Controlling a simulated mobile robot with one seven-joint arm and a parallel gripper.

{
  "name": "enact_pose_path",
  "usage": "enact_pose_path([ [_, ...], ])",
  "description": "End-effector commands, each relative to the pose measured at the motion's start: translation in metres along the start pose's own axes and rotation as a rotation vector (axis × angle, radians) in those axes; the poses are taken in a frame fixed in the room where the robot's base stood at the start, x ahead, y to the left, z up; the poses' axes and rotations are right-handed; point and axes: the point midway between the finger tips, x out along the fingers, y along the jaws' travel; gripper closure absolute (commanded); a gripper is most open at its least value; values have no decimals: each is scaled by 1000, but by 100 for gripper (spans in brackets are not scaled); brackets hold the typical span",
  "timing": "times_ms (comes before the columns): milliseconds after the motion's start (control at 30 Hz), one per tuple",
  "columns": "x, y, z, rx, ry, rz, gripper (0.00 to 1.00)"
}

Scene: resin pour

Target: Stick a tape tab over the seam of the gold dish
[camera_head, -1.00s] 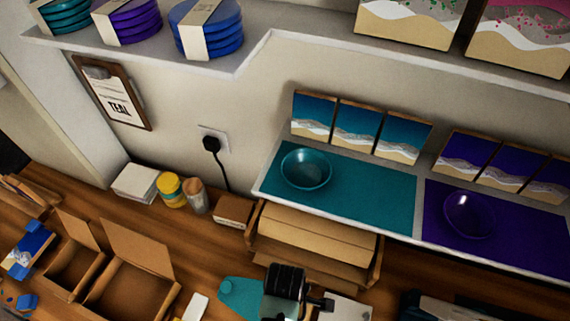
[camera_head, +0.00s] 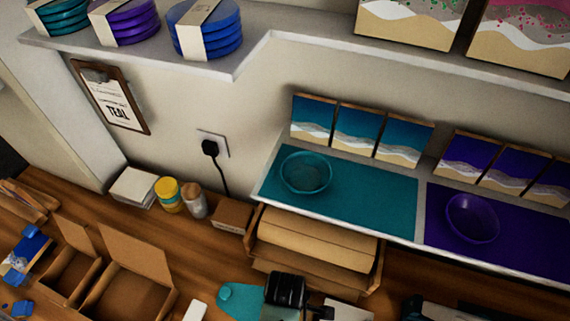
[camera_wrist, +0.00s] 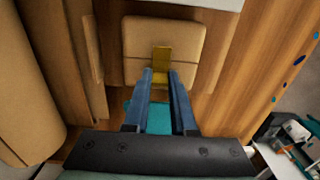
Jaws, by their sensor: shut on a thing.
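In the wrist view my gripper (camera_wrist: 160,84) has blue fingers closed on a small yellow strip (camera_wrist: 162,56), which looks like the tape tab. The strip points up the picture, over or in front of a tan, round-cornered block (camera_wrist: 193,42) with a line across it. Whether the strip touches the block, I cannot tell. No dish that is clearly gold shows. In the head view only the dark upper part of my gripper shows at the bottom edge; its fingertips are hidden.
A teal bowl (camera_head: 306,174) and a purple bowl (camera_head: 472,218) sit on matching mats on the ledge. Tan cartons (camera_head: 318,236) lie under it. Open cardboard boxes (camera_head: 130,262), a yellow jar (camera_head: 168,194) and a teal piece (camera_head: 240,303) are on the wooden bench.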

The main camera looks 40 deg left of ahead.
Motion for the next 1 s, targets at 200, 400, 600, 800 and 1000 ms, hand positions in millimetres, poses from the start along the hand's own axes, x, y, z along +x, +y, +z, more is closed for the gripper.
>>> enact_pose_path([
  [200, 0, 0, 0, 0, 0, 0, 100],
  [400, 0, 0, 0, 0, 0, 0, 100],
  [600, 1, 0, 0, 0, 0, 0, 100],
  [800, 4, 0, 0, 0, 0, -1, 100],
  [1000, 6, 0, 0, 0, 0, -1, 100],
])
